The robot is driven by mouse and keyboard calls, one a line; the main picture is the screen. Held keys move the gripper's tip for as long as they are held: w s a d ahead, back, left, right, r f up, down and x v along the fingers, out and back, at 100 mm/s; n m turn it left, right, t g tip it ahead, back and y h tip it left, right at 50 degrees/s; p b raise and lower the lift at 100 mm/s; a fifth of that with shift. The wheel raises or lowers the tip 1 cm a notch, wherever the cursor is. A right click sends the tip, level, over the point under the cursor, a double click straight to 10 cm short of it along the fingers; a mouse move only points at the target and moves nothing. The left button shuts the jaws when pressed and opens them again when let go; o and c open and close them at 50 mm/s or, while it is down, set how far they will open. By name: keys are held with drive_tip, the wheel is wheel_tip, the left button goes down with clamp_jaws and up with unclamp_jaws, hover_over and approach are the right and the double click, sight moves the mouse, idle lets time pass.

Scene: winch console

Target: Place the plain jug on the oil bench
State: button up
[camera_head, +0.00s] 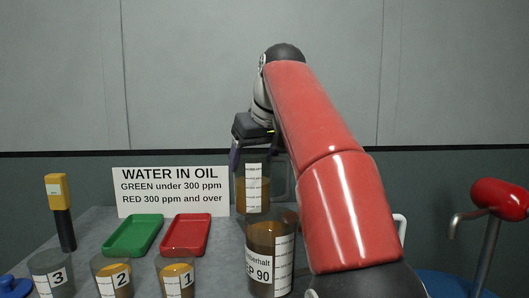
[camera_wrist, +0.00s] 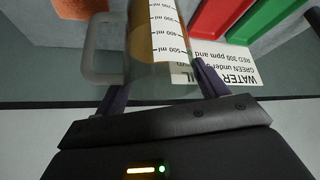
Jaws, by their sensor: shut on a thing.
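The plain jug (camera_head: 252,188) is clear, with a white measuring scale, a side handle and amber oil inside. My gripper (camera_head: 254,152) is shut on its upper part, and the jug looks upright. In the wrist view the jug (camera_wrist: 158,32) sits between the two dark fingers (camera_wrist: 162,82), its handle to the left. The grey oil bench (camera_head: 88,238) lies below and to the left. I cannot tell whether the held jug touches the bench.
A green tray (camera_head: 133,236), a red tray (camera_head: 186,236) and a WATER IN OIL sign (camera_head: 170,190) stand left of the jug. Cups numbered 3 (camera_head: 52,276), 2 (camera_head: 112,277) and 1 (camera_head: 176,278) line the front. A yellow-black tool (camera_head: 60,210) stands far left. A red-headed lever (camera_head: 498,198) is right.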

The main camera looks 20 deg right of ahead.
sight(255, 184)
wheel_tip(255, 184, down, 4)
drive_tip(key=shift+s+r+b, duration=0.1)
drive_tip(key=shift+b, duration=0.2)
drive_tip(key=shift+f+b, duration=0.3)
drive_tip(key=shift+f, duration=0.4)
drive_tip(key=shift+f+b, duration=0.35)
drive_tip(key=shift+f, duration=0.15)
drive_tip(key=o, duration=2)
